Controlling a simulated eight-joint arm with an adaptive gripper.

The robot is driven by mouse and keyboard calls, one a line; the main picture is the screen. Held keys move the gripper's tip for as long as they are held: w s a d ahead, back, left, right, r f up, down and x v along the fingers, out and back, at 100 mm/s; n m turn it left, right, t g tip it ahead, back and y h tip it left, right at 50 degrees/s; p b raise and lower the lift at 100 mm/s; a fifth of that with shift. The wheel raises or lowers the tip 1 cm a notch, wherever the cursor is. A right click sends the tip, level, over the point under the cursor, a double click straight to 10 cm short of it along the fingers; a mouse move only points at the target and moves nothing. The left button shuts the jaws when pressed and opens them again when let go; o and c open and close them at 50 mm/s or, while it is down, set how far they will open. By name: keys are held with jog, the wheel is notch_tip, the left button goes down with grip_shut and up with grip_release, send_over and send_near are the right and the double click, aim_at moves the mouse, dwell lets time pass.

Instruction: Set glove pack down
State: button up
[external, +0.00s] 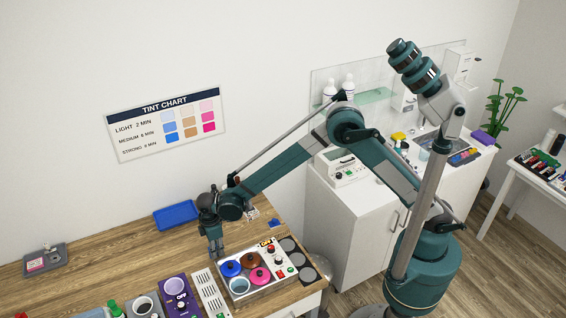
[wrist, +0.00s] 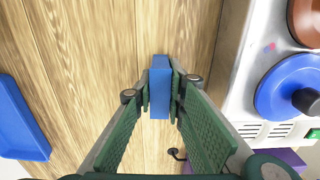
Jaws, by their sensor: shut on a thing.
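My gripper (external: 216,252) points down over the wooden table (external: 110,268), left of the white wax warmer. In the wrist view my gripper (wrist: 160,92) is shut on a narrow blue block (wrist: 160,68), which I take to be the glove pack. It sits upright in the picture between the green finger pads. In the external view the pack cannot be made out at the fingertips. I cannot tell whether it touches the table.
A blue tray (external: 176,214) lies behind and left of my gripper; it also shows in the wrist view (wrist: 16,122). The white warmer (external: 290,287) with coloured lids stands close on the right. A purple device (external: 178,296) is in front. Bare wood lies to the left.

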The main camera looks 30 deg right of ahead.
jog(key=shift+f, duration=0.15)
jog(key=o, duration=0.7)
jog(key=shift+o, duration=0.2)
notch_tip(320, 180, up, 12)
jog(key=shift+r, duration=0.15)
dwell(0.8)
dwell(0.4)
